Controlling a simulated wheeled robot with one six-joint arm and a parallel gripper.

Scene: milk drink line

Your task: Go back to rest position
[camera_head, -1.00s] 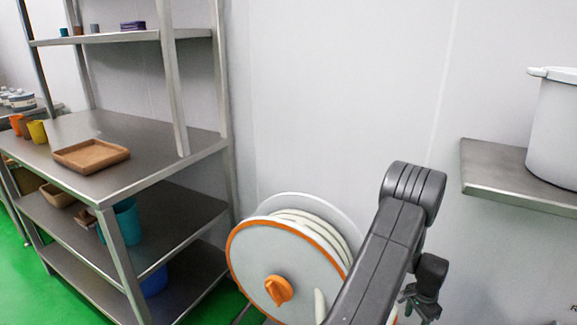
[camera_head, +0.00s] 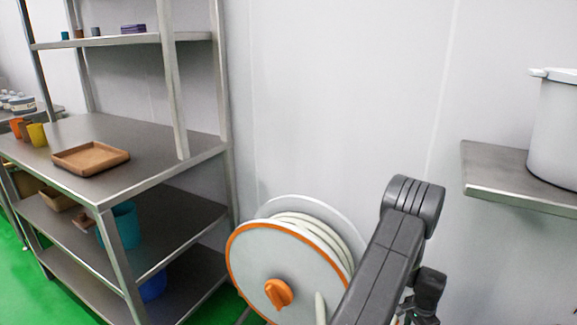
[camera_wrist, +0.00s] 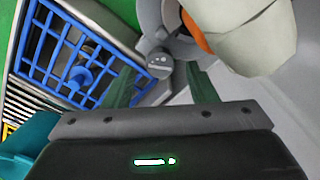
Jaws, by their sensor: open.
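My gripper (camera_wrist: 160,86) shows in the wrist view with two dark green fingers spread apart. No object is visibly held between them. A rounded grey part lies behind the gap between the fingers. In the head view my dark grey arm rises from the bottom edge, in front of the hose reel's right side. Its wrist end hangs at the lower right, and the fingertips are not clearly seen there.
An orange-rimmed hose reel (camera_head: 250,262) stands beside the arm. A steel shelf rack (camera_head: 150,178) with a brown tray (camera_head: 90,157) is at left. A wall shelf (camera_head: 505,190) holds a white pot (camera_head: 562,130) at right. The wrist view shows a blue crate (camera_wrist: 42,82).

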